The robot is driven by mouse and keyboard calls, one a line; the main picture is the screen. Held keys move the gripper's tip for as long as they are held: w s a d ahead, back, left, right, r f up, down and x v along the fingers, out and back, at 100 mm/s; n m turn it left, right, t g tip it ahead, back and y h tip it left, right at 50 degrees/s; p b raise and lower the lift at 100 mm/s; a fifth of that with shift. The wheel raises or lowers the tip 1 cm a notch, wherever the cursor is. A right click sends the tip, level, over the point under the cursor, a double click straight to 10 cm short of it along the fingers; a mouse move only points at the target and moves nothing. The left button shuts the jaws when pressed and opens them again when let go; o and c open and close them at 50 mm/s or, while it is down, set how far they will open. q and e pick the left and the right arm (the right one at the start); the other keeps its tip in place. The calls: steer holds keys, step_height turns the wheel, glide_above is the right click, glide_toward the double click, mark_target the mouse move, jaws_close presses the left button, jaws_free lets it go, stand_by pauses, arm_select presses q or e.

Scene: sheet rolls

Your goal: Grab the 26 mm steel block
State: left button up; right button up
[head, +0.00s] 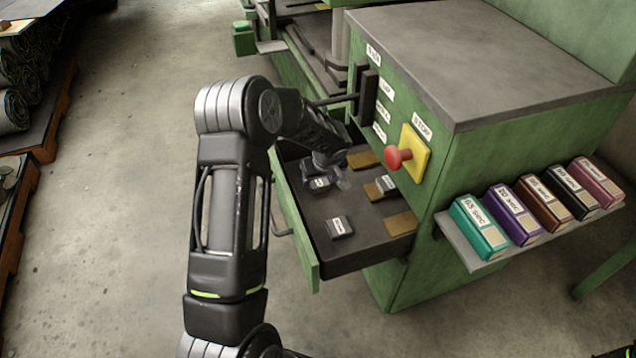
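An open drawer (360,255) of the green machine holds several small dark steel blocks with white labels. One block (340,228) lies alone near the front. Another block (386,184) sits on a brown patch towards the right. A third block (319,184) lies at the left, right beside my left gripper (333,182). The labels are too small to read, so I cannot tell which block is the 26 mm one. My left gripper is low in the drawer, pointing down; its fingers are small and partly hidden by the wrist. My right gripper is out of view.
The machine's front has a lever, labels and a red stop button (397,158) on a yellow plate above the drawer. A side shelf (455,240) holds several coloured labelled boxes. Dark rolls (14,110) lie on a pallet at far left. The floor between is clear.

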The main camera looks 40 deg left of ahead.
arm_select(q)
jaws_close()
stand_by(0.4)
